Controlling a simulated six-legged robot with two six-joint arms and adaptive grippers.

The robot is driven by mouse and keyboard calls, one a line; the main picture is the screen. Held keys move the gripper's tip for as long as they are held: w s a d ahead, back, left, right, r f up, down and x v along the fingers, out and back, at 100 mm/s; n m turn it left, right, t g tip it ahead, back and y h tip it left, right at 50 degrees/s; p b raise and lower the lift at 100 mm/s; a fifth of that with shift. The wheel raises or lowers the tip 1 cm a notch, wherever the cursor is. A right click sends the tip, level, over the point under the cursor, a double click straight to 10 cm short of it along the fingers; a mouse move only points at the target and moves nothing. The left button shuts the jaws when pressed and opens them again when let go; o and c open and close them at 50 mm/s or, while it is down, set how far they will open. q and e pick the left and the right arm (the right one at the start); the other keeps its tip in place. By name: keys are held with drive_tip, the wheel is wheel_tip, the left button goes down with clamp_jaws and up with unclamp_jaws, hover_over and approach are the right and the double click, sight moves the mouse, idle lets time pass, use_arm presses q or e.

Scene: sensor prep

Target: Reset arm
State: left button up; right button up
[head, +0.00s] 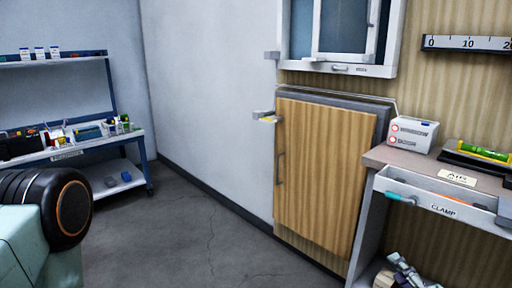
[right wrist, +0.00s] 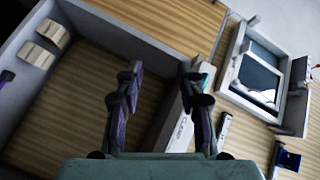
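My right gripper (head: 408,270) shows at the bottom right of the head view, low beside the workbench and below its clamp drawer. In the right wrist view its two dark fingers (right wrist: 163,88) stand apart with nothing held between them. A dark round joint of my own arm (head: 67,210) fills the lower left of the head view. My left gripper is not in view.
The workbench (head: 382,157) carries a white window and door switch box (head: 412,134) and a green level (head: 484,152). Its drawer is labelled clamp (head: 443,209). A wooden door (head: 320,175) stands behind. A shelf unit (head: 105,144) is at left. The middle floor is clear.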

drive_tip(key=s+a+f+n+g+y+p, duration=0.1)
drive_tip(key=s+a+f+n+g+p, duration=0.1)
drive_tip(key=s+a+f+n+g, duration=0.35)
drive_tip(key=s+a+f+n+g+y+p, duration=0.1)
drive_tip(key=s+a+f+n+g+p, duration=0.2)
drive_tip(key=s+f+g, duration=0.5)
drive_tip(key=s+f+n+g+h, duration=0.1)
drive_tip(key=s+n, duration=0.1)
drive_tip(key=s, duration=0.5)
drive_tip(key=s+a+f+n+g+p, duration=0.1)
drive_tip(key=s+n, duration=0.1)
drive_tip(key=s, duration=0.5)
drive_tip(key=shift+f+h, duration=0.4)
drive_tip(key=shift+w+n, duration=0.1)
drive_tip(key=shift+n, duration=0.15)
